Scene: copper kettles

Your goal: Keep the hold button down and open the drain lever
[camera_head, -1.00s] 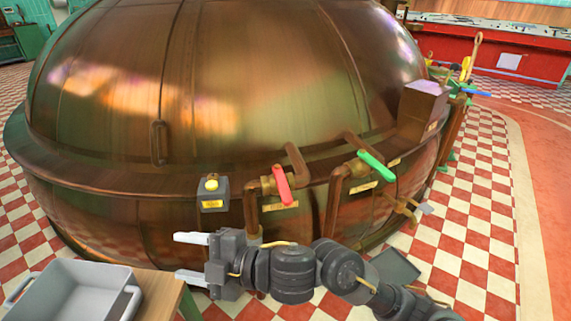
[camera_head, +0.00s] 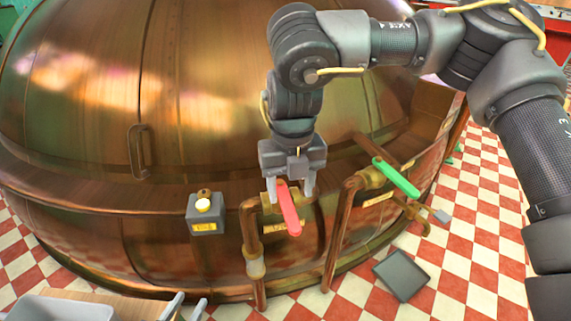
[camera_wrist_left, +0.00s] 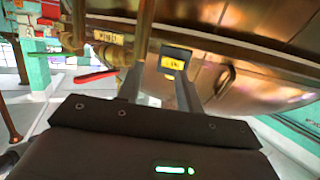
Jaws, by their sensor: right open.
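The hold button (camera_head: 203,204) is a pale knob on a small grey box (camera_head: 206,222) with a yellow label, at the kettle's front. The box also shows in the left wrist view (camera_wrist_left: 175,52), ahead of my left fingertips. A red lever (camera_head: 290,214) sits on a pipe valve right of the box; a green lever (camera_head: 396,177) is further right. Their labels are too small to read. My right gripper (camera_head: 290,191) is open, with its fingers down on either side of the red lever's upper end. My left gripper (camera_head: 186,306) is open and empty, below and apart from the box.
The copper kettle (camera_head: 200,100) fills the back. Copper pipes run down beneath the levers. A grey bin (camera_head: 60,309) is at the bottom left beside a wooden top. A dark tray (camera_head: 402,275) lies on the checkered floor at right.

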